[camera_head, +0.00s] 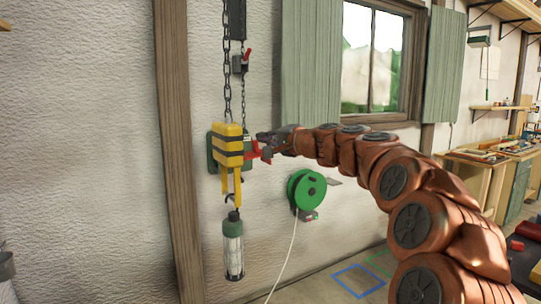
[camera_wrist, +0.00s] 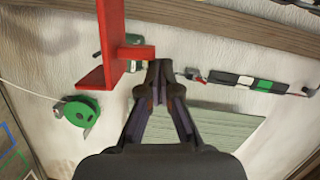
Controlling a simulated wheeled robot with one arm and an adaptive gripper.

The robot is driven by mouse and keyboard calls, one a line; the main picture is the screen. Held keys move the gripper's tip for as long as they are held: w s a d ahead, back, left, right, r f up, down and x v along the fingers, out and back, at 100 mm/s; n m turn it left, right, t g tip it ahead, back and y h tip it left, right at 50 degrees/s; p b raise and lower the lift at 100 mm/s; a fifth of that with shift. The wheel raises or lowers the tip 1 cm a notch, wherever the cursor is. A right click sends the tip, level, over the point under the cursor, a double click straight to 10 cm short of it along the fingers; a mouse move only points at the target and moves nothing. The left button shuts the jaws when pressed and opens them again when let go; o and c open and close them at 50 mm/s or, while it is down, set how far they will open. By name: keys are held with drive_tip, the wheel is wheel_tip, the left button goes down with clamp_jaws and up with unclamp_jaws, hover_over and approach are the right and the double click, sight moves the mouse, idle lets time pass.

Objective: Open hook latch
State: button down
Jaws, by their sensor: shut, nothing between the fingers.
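A yellow hoist block (camera_head: 229,146) with dark bands hangs on chains in front of the wall. Below it, a dark hook (camera_head: 231,199) carries a lamp (camera_head: 233,247) with a green top. A red part (camera_head: 256,151) sticks out at the block's right side; in the wrist view this red part (camera_wrist: 114,45) is a long bar with a short peg towards my fingertips. I cannot tell for certain which piece is the latch. My gripper (camera_head: 266,140) is at the red part, right of the block. In the wrist view its fingertips (camera_wrist: 160,68) are together and empty, close beside the peg; contact is unclear.
A green cable reel (camera_head: 307,189) is on the wall below my arm. A green shutter (camera_head: 311,68) and window (camera_head: 371,58) are behind it. A wooden post (camera_head: 178,150) stands left of the hoist. Workbenches (camera_head: 490,170) are at the right.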

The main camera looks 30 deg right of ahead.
drive_tip(key=s+d, duration=0.7)
drive_tip(key=s, duration=0.2)
drive_tip(key=shift+s+r+b, duration=0.15)
drive_tip(key=shift+r+b, duration=0.2)
drive_tip(key=shift+b, duration=0.1)
drive_tip(key=s+a+f+n+g+y+p, duration=0.1)
drive_tip(key=a+f+n+g, duration=0.2)
drive_tip(key=a, duration=0.5)
drive_tip(key=s+a+f+n+g+y+p, duration=0.15)
drive_tip(key=a+f, duration=0.25)
drive_tip(key=a, duration=0.5)
drive_tip(key=s+a+f+n+g, duration=0.3)
drive_tip(key=s+a+f+g, duration=0.2)
drive_tip(key=s+a+f, duration=0.35)
drive_tip(key=s+a+f+n+g+h+p, duration=0.2)
drive_tip(key=s+a+f+g, duration=0.15)
drive_tip(key=s+f, duration=0.4)
drive_tip(key=s+d+f+n+g+h, duration=0.1)
drive_tip(key=s+d+f+h, duration=0.1)
drive_tip(key=s, duration=0.5)
drive_tip(key=s+d+f+g+h+p, duration=0.1)
drive_tip(key=s+d+f+g+h, duration=0.1)
drive_tip(key=s+f, duration=0.3)
drive_tip(key=s+d+f+n+g+h+p, duration=0.1)
drive_tip(key=s+d+f+g+h, duration=0.1)
drive_tip(key=s, duration=0.7)
drive_tip(key=shift+s+d+f+n, duration=0.15)
drive_tip(key=shift+s+f+n, duration=0.25)
drive_tip(key=shift+f, duration=0.45)
